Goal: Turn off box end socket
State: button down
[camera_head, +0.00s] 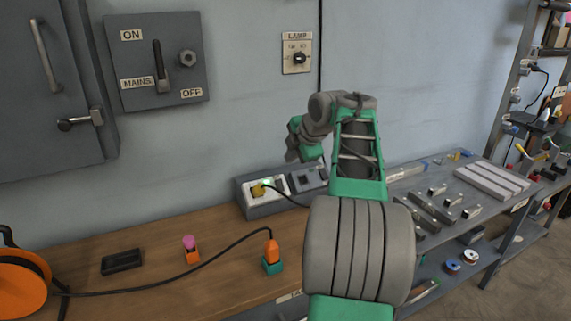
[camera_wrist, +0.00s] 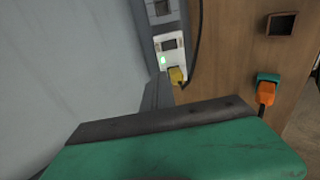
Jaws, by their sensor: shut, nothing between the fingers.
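A grey socket box (camera_head: 262,210) stands on the wooden bench against the wall. Its white socket plate (camera_head: 279,184) holds a yellow plug (camera_head: 259,188) with a dark cable. The wrist view shows this white plate (camera_wrist: 171,45), a small lit green light (camera_wrist: 163,60) and the yellow plug (camera_wrist: 177,76). A second, grey socket plate (camera_head: 303,181) sits to the right on the box.
An orange plug (camera_head: 271,249) stands in a teal holder on the bench. An orange cable reel (camera_head: 22,285), a black tray (camera_head: 121,262) and a pink-topped orange piece (camera_head: 191,248) lie further left. The mains switch (camera_head: 158,66) and lamp switch (camera_head: 297,55) are on the wall.

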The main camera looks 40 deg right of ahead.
aim_at(279, 182)
jog(key=n+p, duration=0.2)
jog(key=n, duration=1)
jog(key=d+f+n+p, duration=0.1)
jog(key=n+p, duration=0.2)
jog(key=n, duration=0.8)
jog(key=f+n+g+p, duration=0.1)
jog(key=n+p, duration=0.1)
jog(key=n, duration=1)
jog(key=shift+w+d+f+n+p, duration=0.2)
jog(key=shift+w+f+n+p, duration=0.05)
jog(key=shift+n+p, duration=0.1)
jog(key=shift+f, duration=0.1)
jog(key=p+x, duration=0.1)
jog(key=x, duration=0.6)
jog(key=p+x, duration=0.1)
jog(key=x, duration=0.6)
jog(key=shift+w+d+r+p, duration=0.2)
jog(key=shift+w+r+p, duration=0.05)
jog(key=shift+p, duration=0.1)
